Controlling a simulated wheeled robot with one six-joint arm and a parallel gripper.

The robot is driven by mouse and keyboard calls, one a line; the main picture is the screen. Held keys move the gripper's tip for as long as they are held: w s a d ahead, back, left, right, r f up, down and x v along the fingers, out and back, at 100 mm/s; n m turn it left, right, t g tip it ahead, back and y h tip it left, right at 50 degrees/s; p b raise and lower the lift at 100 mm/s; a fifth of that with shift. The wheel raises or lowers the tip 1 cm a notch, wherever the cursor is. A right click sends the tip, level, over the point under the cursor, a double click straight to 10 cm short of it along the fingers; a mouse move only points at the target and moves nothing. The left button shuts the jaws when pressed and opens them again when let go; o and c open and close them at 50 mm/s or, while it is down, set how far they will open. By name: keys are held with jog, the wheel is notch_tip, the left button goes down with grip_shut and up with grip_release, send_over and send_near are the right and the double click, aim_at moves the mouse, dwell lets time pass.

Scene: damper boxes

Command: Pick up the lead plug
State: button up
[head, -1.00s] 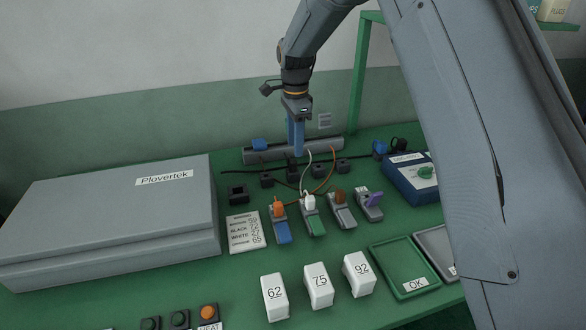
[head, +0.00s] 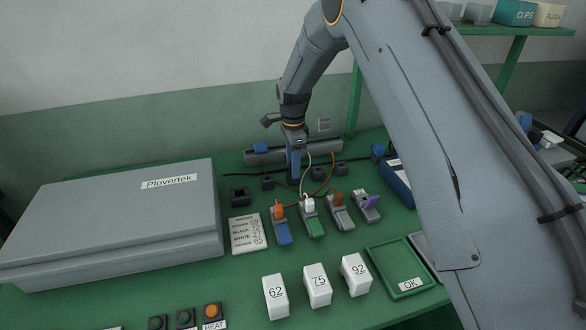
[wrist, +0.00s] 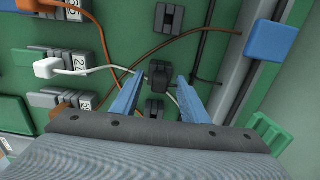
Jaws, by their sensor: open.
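A black plug (wrist: 159,76), which I take to be the lead plug, stands at a small dark holder in the middle of the wrist view. My gripper (wrist: 159,82) is open, with one blue finger on each side of the plug and visible gaps between. In the head view my gripper (head: 294,168) points down among the row of black holders, and its fingers hide the plug there. A white lead (wrist: 100,70) runs from a white connector (wrist: 47,67) toward the plug and passes behind a finger; where it ends is hidden.
Black holders (head: 267,181) (wrist: 170,18) stand on either side. A grey rail (head: 328,149) with a blue block (head: 261,147) lies behind. Labelled terminals (head: 312,221) stand in front.

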jog(key=shift+c, duration=0.2)
grip_shut()
